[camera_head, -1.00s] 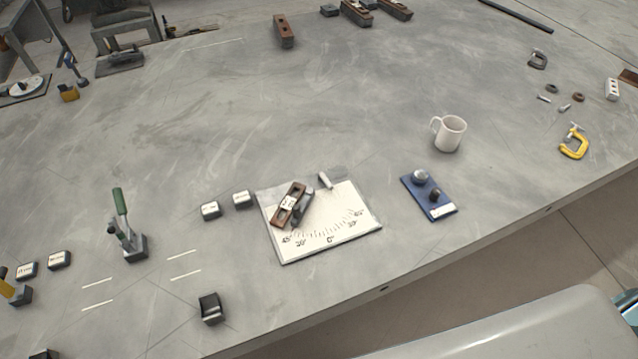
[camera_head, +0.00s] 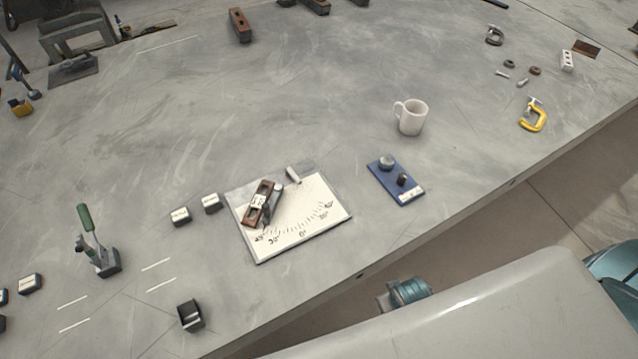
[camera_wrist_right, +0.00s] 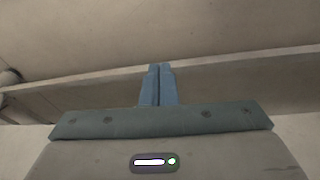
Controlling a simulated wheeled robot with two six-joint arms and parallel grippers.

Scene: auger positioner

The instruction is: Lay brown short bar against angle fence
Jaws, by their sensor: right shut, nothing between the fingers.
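A white angle plate (camera_head: 303,226) with a printed degree scale lies on the table in the head view. A brown bar (camera_head: 252,214) with a white label lies tilted on its left part. A dark metal piece (camera_head: 267,212), apparently the angle fence, is right beside the bar; I cannot tell whether they touch. Another brown bar (camera_head: 240,25) lies alone at the far edge of the head view. My right gripper (camera_wrist_right: 160,68) has its two blue fingers together and empty in the right wrist view, away from the plate. My left gripper is not in view.
A green-handled toggle clamp (camera_head: 100,252) and a black holder (camera_head: 190,316) stand to the left. A yellow clamp (camera_head: 533,115) lies right. The table's middle is clear.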

